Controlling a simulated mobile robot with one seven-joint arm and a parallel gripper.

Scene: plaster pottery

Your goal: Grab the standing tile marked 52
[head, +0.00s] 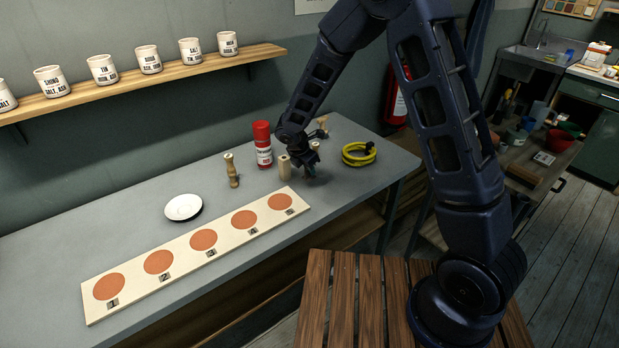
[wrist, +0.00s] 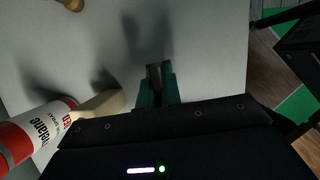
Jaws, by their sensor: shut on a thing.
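My gripper (head: 310,172) is low over the grey table, right of the wooden pegs. In the wrist view its teal fingers (wrist: 157,88) are closed on a small thin brownish piece (wrist: 154,72), seen almost edge-on, which looks like the standing tile. No number on it can be read, so I cannot confirm the mark 52. In the head view the fingers and arm hide most of it. I cannot tell whether it touches the table.
A red can (head: 263,146) and a pale wooden peg (head: 284,167) stand close left of my gripper. A yellow coil (head: 357,155) lies right. A turned wooden piece (head: 232,171), white plate (head: 183,207) and numbered board (head: 134,277) with orange discs are farther left.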

